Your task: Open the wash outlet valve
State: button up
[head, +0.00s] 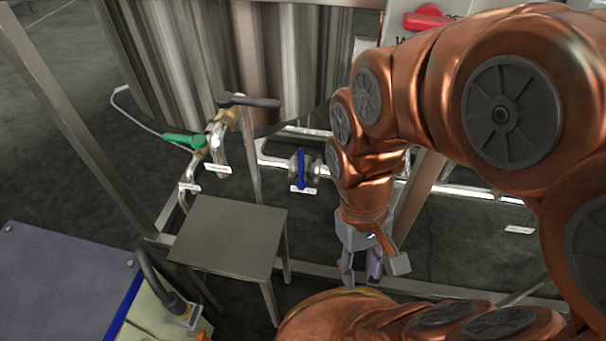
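Several valves sit on the pipework by the steel tank (285,50). One has a black lever (250,102), one a green lever (182,140), and one a blue lever (301,168). Small white tags hang near them, too small to read, so I cannot tell which is the wash outlet valve. The black lever lies roughly level; the blue one stands across its horizontal pipe in the picture. My gripper (360,279) points down at lower centre, right of and below the blue lever. Its fingers look apart and empty, touching no valve.
A grey metal stool (230,238) stands below the valves. A red handle (428,17) sits on a white panel at the top. Steel frame posts (75,120) and low rails surround the tank. A blue-topped box (60,285) is at lower left. Dark floor shows at left.

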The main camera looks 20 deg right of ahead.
aim_at(301, 183)
jog(key=z, duration=1.2)
jog(key=k, duration=0.85)
jog(key=u, duration=1.55)
